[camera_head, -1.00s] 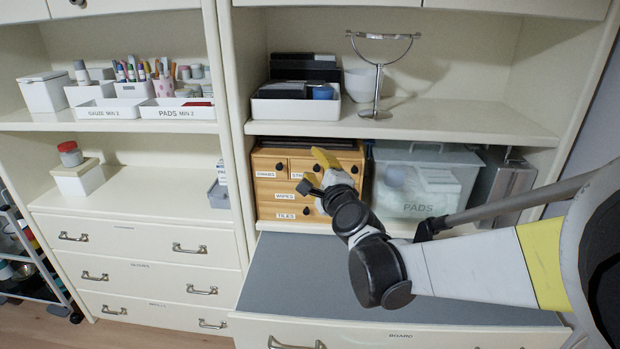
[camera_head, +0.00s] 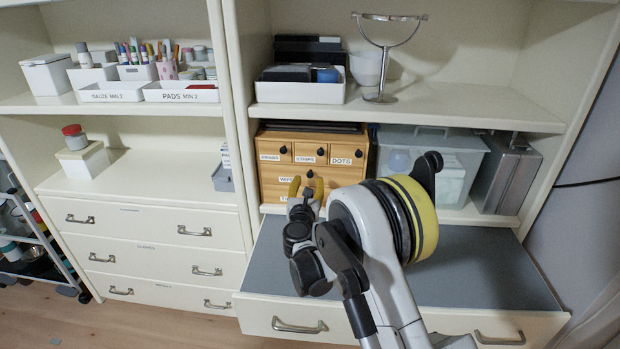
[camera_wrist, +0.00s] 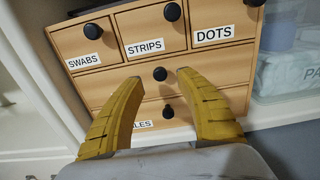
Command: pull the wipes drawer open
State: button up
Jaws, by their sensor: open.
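The small wooden drawer chest (camera_head: 336,184) stands on the shelf, its drawers looking shut. The wipes drawer (camera_head: 342,175) is the wide middle one; its label is partly visible in the head view. Its dark round knob (camera_wrist: 160,74) shows in the wrist view, where its label is hidden behind my left finger. My gripper (camera_wrist: 159,76) is open, with yellow fingertips appearing either side of that knob. I cannot tell whether they reach around it or stop short. In the head view my gripper (camera_head: 307,188) is in front of the chest's lower left part.
The swabs, strips and dots drawers (camera_wrist: 146,42) are above; a lower drawer with its own knob (camera_wrist: 168,112) is below. A clear pads bin (camera_head: 450,160) stands to the right. A grey-topped open drawer (camera_head: 470,265) juts out below the shelf.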

aim_at(310, 175)
jog(key=shift+w+d+b, duration=0.1)
jog(key=shift+w+b, duration=0.4)
jog(key=shift+w, duration=1.85)
